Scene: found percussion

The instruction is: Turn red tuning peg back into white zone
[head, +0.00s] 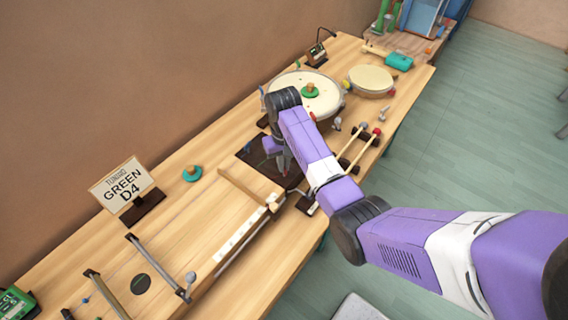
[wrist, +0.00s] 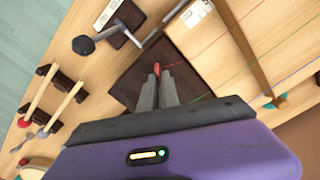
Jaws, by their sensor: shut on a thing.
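The red tuning peg (wrist: 157,68) shows as a small red tip between my fingertips in the wrist view. It stands over a dark brown block on the table (wrist: 130,82). My gripper (wrist: 158,84) is shut on the peg and points down at the block. In the head view my gripper (head: 284,167) is over the same dark block (head: 262,163), and the peg is hard to make out there. I cannot tell which white area is the peg's zone.
A grey-knobbed crank (wrist: 84,45) stands close to the block. Mallets on dark rests (head: 362,150) lie to the right. A large drum (head: 325,103) is behind my gripper. A "GREEN D4" sign (head: 122,186) stands at the left.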

